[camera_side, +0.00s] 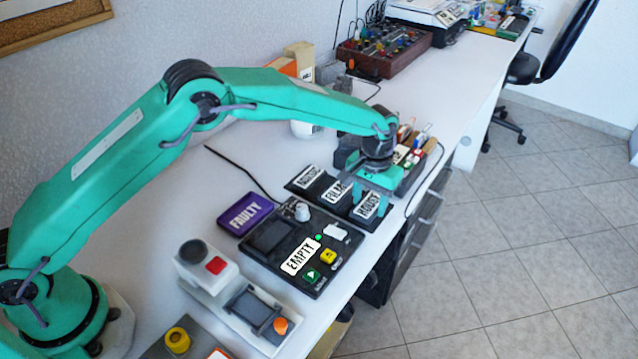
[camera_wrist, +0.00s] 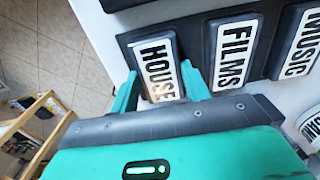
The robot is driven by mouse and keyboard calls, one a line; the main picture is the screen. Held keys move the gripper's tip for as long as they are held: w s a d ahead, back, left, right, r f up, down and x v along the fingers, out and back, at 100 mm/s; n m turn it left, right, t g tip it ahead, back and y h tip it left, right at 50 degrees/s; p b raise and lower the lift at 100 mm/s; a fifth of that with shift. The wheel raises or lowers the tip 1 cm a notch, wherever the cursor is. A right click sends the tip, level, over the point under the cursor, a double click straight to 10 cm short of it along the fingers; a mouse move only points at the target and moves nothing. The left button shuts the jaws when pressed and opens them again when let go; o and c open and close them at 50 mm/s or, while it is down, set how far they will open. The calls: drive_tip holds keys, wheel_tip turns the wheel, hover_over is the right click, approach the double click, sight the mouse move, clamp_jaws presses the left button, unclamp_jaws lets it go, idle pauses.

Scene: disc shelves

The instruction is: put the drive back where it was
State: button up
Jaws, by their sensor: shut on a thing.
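The drive labelled HOUSE (camera_wrist: 157,66) is a dark block with a white label. It is at the front end of the black tray (camera_side: 345,213), in line with the drives labelled FILMS (camera_wrist: 236,52) and MUSIC (camera_wrist: 298,42). In the side view the HOUSE drive (camera_side: 367,206) is partly behind my fingers. My gripper (camera_wrist: 160,72) is shut on the HOUSE drive, one finger on each side of it. My gripper (camera_side: 371,210) points down in the side view. I cannot tell whether the drive rests fully in its slot.
A black console with an EMPTY label (camera_side: 298,257) and buttons lies left of the tray, and a purple FAULTY pad (camera_side: 245,214) is beside it. A grey-white device with a red button (camera_side: 215,265) stands nearer my base. A holder with several tools (camera_side: 412,150) is behind my gripper.

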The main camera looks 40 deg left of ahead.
sight(369, 205)
drive_tip(key=shift+f, duration=0.1)
drive_tip(key=o, duration=1.1)
wheel_tip(369, 205, up, 12)
drive_tip(key=shift+r, duration=0.15)
idle(0.6)
